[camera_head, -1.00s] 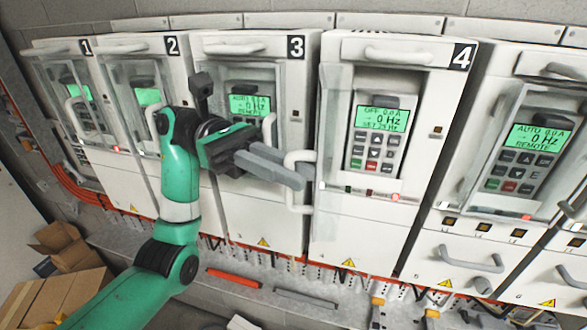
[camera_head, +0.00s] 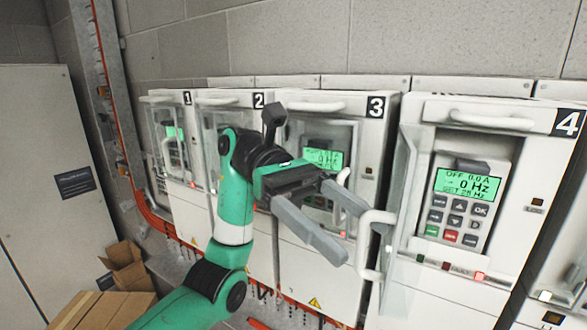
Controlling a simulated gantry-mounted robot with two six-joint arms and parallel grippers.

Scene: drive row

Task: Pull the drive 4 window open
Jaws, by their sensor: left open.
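Drive 4 (camera_head: 545,190) is the white cabinet at the right, with a lit green display and keypad uncovered. Its clear window (camera_head: 404,190) stands swung out at the cabinet's left side, seen nearly edge-on. The window's white handle (camera_head: 363,245) is on the outer face of the panel. My left gripper (camera_head: 358,240) is open, its two grey fingers spread and their tips at the handle. The far fingertip is partly hidden behind the handle. Contact with the handle cannot be told. My right gripper is not in view.
Cardboard boxes (camera_head: 95,312) lie on the floor at lower left. A grey cabinet (camera_head: 40,170) stands at far left.

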